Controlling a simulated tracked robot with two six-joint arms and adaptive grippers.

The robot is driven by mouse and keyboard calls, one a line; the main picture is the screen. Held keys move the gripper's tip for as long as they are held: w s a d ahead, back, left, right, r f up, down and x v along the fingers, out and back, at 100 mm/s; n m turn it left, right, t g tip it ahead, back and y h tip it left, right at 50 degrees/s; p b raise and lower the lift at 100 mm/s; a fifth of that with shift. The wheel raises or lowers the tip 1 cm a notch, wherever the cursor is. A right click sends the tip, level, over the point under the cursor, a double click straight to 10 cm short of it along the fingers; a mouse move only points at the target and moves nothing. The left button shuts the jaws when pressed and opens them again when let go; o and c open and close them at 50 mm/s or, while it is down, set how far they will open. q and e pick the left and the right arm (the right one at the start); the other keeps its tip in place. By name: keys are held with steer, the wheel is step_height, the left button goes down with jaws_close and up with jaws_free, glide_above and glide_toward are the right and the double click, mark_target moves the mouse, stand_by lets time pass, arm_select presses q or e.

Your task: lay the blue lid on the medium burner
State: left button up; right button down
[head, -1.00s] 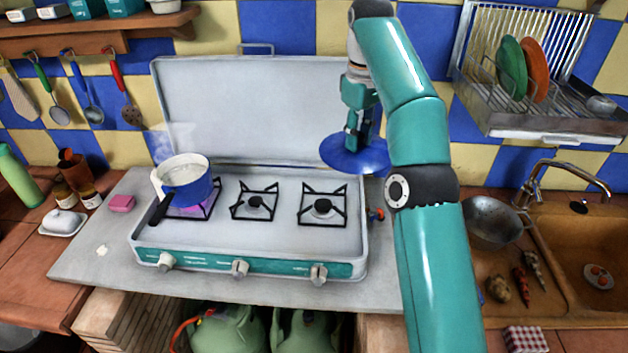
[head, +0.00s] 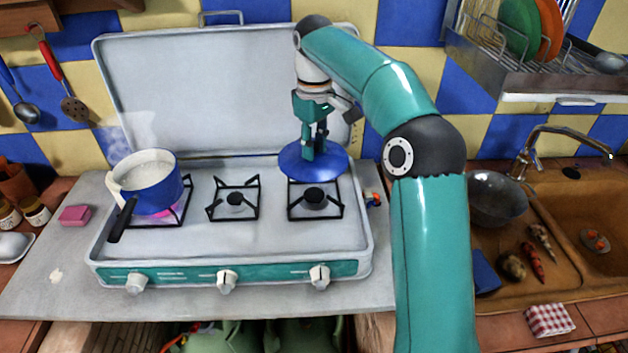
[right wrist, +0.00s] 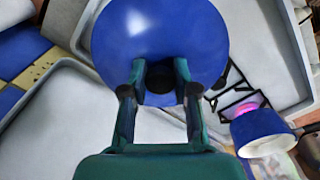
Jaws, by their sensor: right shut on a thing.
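The blue lid (head: 330,167) hangs level from my right gripper (head: 314,150), which is shut on its dark knob. In the head view it is over the back of the right burner (head: 315,199). In the right wrist view the lid (right wrist: 160,35) fills the upper middle, with both fingers (right wrist: 155,80) around the knob. The stove has three burners: the left one under the pot, the middle one (head: 234,199) and the right one. Which counts as medium I cannot tell for sure. My left gripper is not in view.
A steaming blue and white pot (head: 152,188) stands on the lit left burner, its black handle pointing to the front left. The raised stove cover (head: 200,90) stands behind. A pink sponge (head: 74,215) lies left of the stove.

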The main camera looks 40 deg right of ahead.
steer(key=shift+f+b, duration=0.35)
steer(key=shift+f, duration=3.25)
steer(key=shift+f, duration=0.3)
steer(key=c, duration=0.9)
jaws_free()
steer(key=shift+r, duration=0.15)
steer(key=shift+r, duration=0.3)
step_height(320, 180, up, 12)
steer(key=p, duration=0.2)
steer(key=shift+f+p, duration=0.1)
steer(key=shift+p, duration=0.25)
